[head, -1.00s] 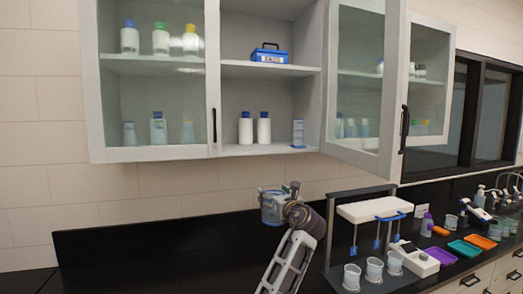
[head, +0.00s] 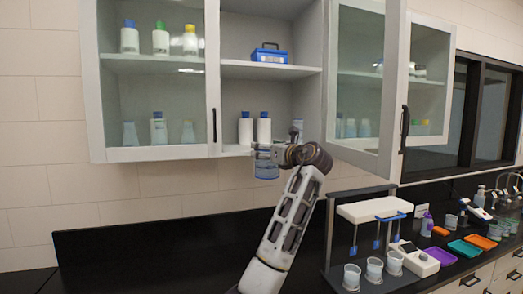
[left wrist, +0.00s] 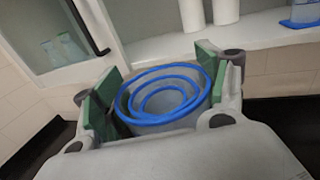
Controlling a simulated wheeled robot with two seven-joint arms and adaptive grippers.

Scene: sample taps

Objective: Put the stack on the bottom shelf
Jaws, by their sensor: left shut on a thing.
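The stack (head: 266,171) is a set of clear nested beakers with blue rims; the wrist view looks into its open tops (left wrist: 124,100). My left gripper (head: 266,153) is shut around it, with green pads on both sides in the left wrist view (left wrist: 160,92). The stack hangs upright just below the front edge of the bottom shelf (head: 236,149) of the open cabinet. In the left wrist view, the shelf (left wrist: 270,30) lies just beyond the stack. My right gripper is not in view.
Two white bottles with blue caps (head: 245,131) stand on the left of the bottom shelf. A small blue-and-clear item (left wrist: 303,14) stands to their right. A blue box (head: 269,54) is on the shelf above. The cabinet door (head: 359,90) stands open on the right.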

